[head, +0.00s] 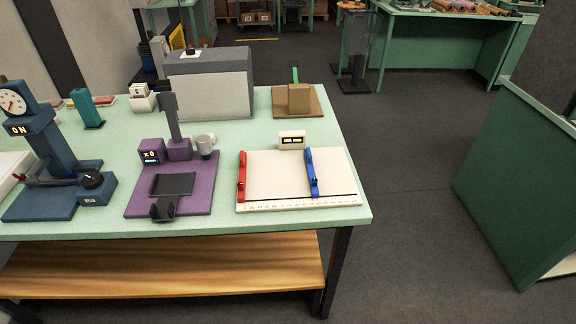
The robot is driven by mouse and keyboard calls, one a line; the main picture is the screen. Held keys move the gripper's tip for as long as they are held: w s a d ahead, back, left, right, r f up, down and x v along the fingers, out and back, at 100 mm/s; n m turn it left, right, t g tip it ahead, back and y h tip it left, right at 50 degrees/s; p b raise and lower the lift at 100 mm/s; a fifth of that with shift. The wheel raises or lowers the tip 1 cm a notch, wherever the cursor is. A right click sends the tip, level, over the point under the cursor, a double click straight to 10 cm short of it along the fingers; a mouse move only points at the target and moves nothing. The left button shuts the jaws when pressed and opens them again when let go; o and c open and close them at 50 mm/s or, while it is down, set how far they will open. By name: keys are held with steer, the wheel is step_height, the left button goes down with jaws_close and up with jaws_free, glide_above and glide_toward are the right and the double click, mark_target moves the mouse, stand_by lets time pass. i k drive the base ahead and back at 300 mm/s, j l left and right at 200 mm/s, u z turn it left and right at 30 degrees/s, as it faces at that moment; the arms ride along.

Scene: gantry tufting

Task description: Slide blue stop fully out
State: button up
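The blue stop (312,173) is a narrow upright bar on the right part of a white measuring board (275,178). It stands a little in from the board's right edge. A red stop (242,177) stands at the board's left edge. A dark line and a ruled scale run along the board's front. A small display block (292,140) stands at the board's back edge; its text is too small to read surely. My gripper is not in view.
The board lies near the right end of a green table (349,215). A purple device (173,190) and a blue gauge stand (52,150) are to its left. A grey box (209,85) and a brown block (299,97) stand behind. Open floor (420,190) lies right.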

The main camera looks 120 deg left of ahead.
mark_target(307, 154)
steer(key=u, duration=3.65)
steer(key=i+j+z, duration=0.15)
steer(key=i+j, duration=0.15)
steer(key=i, duration=0.2)
steer(key=i+j+z, duration=0.1)
steer(key=i+j, duration=0.25)
steer(key=i, duration=0.15)
